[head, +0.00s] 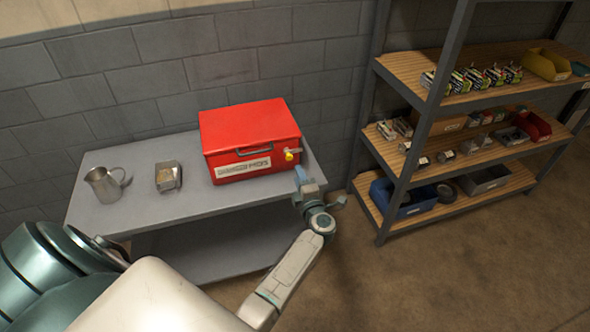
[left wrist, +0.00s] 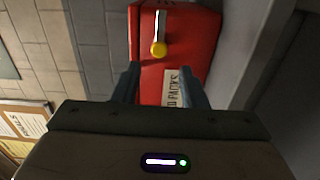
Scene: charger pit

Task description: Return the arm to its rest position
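My left gripper (head: 301,175) is at the right end of the grey table (head: 142,210), in front of the right front corner of the red box (head: 250,130). In the left wrist view its two fingers (left wrist: 160,75) are apart with nothing between them. The red box (left wrist: 205,35) is beyond the fingertips, with its latch and yellow knob (left wrist: 158,48) in view. The box lid is closed, and a white label (head: 243,166) is on its front. My right gripper is not in view.
A metal jug (head: 103,185) and a small metal container (head: 168,176) stand on the table left of the box. A shelf rack (head: 440,115) with bins and small parts stands to the right. The floor (head: 450,270) in front of the rack is clear.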

